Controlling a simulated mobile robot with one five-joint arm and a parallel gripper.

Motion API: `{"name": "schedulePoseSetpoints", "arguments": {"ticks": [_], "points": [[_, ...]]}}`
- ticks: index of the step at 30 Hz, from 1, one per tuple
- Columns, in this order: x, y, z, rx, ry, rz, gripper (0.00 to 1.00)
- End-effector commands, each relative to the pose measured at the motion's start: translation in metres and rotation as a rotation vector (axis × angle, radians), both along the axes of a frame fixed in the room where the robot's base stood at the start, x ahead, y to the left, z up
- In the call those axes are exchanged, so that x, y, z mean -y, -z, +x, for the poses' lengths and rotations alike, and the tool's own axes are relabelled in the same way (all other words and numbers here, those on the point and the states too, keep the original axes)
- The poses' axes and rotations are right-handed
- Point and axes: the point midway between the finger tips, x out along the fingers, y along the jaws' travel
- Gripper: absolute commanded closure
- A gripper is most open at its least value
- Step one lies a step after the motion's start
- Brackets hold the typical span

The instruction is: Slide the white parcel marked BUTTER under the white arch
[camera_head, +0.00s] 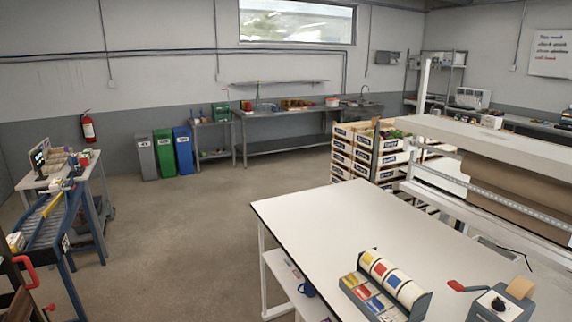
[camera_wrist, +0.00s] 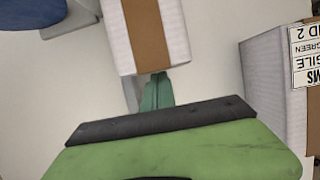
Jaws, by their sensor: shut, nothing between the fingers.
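A white parcel (camera_wrist: 168,22) with a brown strip down its middle is at the top centre of the wrist view. No BUTTER marking can be read on it, so I cannot tell whether it is the named parcel. My gripper (camera_wrist: 152,88) is shut and empty, with its fingertips at the parcel's near edge; I cannot tell whether they touch it. I cannot make out a white arch in either view. My gripper does not show in the head view.
A grey-white box (camera_wrist: 268,85) with printed labels, one reading GREEN, stands at the right of the wrist view. A blue round thing (camera_wrist: 30,12) is at top left. In the head view, a white table (camera_head: 335,215) holds a tape-roll rack (camera_head: 418,312); its far left is bare.

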Motion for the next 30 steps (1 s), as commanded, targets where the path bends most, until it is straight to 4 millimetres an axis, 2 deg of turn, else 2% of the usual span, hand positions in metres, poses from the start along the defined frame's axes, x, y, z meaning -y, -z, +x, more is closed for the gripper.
{"name": "schedulePoseSetpoints", "arguments": {"ticks": [12,25,30], "points": [[0.009,0.0,-0.022,-0.001,0.001,-0.001,1.0],[0.01,0.0,-0.026,-0.001,0.001,-0.001,1.0],[0.013,0.0,-0.033,-0.001,0.003,0.0,1.0]]}}
